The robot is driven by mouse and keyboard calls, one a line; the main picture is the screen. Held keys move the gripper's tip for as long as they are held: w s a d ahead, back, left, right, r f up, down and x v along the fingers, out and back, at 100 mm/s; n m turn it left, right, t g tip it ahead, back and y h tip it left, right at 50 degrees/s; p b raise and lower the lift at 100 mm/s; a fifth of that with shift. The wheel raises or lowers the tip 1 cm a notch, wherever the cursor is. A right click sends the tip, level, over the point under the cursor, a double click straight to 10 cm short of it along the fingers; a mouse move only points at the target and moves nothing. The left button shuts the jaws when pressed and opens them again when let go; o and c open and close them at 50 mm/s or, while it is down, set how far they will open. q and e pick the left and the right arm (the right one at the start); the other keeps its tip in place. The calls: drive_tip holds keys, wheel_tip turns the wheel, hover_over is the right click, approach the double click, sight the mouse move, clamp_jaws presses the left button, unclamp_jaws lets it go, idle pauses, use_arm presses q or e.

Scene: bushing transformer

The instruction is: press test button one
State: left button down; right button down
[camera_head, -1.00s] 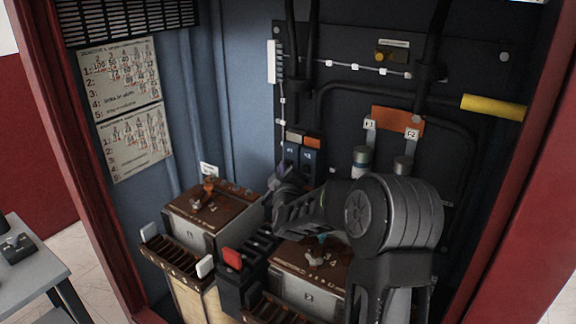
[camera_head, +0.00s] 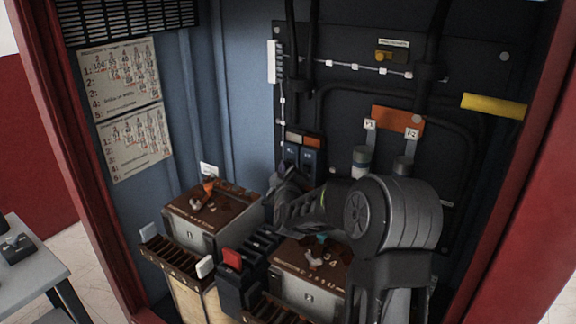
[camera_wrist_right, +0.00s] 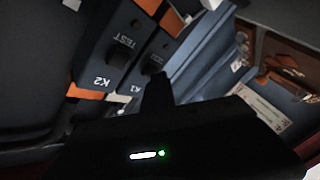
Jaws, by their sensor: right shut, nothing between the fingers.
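In the right wrist view, K2 (camera_wrist_right: 101,68) shows a dark square button marked TEST. K1 (camera_wrist_right: 150,68) beside it shows a similar small button (camera_wrist_right: 154,64). My right gripper (camera_head: 281,180) is shut and empty, just below the relays. In the right wrist view its dark fingers (camera_wrist_right: 157,90) lie close to K1's lower side. I cannot tell whether they touch it. My left gripper is not in view.
Brown-topped transformer units (camera_head: 214,210) with ribbed terminals stand below. A red-capped block (camera_head: 232,260) sits between them. Black cables run down the back panel. Red cabinet posts frame both sides. A grey table (camera_head: 25,275) stands outside at left.

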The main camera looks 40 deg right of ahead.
drive_tip(key=shift+s+a, duration=0.25)
drive_tip(key=shift+a, duration=0.5)
drive_tip(key=shift+s+a+p, duration=0.2)
drive_tip(key=shift+s+a, duration=0.05)
drive_tip(key=shift+a, duration=0.55)
drive_tip(key=shift+s+a+p, duration=0.15)
drive_tip(key=shift+s+a, duration=0.05)
drive_tip(key=shift+a, duration=0.6)
drive_tip(key=shift+s+a+p, duration=0.2)
drive_tip(key=shift+s+a, duration=0.05)
drive_tip(key=shift+a, duration=0.55)
